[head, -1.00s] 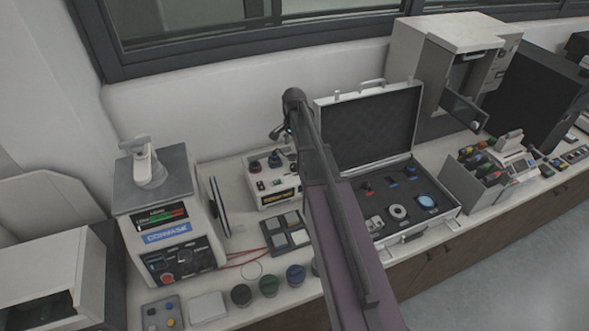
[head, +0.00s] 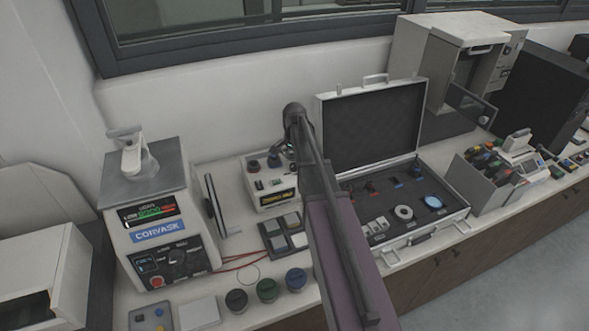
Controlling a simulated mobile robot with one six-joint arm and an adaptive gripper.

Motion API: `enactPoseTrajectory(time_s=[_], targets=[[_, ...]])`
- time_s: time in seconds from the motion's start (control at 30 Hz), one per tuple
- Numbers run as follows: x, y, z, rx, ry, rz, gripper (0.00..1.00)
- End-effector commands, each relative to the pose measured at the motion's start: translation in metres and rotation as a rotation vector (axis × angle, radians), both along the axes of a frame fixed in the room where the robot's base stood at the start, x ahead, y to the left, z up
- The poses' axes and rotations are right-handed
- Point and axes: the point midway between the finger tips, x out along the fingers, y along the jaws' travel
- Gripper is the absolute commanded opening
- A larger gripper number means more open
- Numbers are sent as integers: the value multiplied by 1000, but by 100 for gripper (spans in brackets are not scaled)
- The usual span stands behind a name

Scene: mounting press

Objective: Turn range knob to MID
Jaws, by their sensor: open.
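My gripper (head: 287,148) is open, hanging just above and behind the box's right part. My arm hides part of the box's right side. The white press (head: 117,239) at left also has a dark control panel (head: 170,264) with a knob and a red button.
An open case (head: 458,215) with tools stands right of my arm. Dark square pads (head: 280,226), a red cable (head: 238,266) and several round pots (head: 267,290) lie in front of the box. A thin upright panel (head: 217,205) stands between press and box.

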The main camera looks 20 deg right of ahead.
Motion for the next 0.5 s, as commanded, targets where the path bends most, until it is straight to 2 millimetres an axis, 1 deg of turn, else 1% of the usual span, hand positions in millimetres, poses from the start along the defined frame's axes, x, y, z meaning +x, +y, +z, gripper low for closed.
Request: enactPoseTrajectory(time_s=[0.03,0.2,0.5], targets=[[0,0,-8,0,0,0,82],[0,0,-17,0,0,0,82],[0,0,-23,0,0,0,82]])
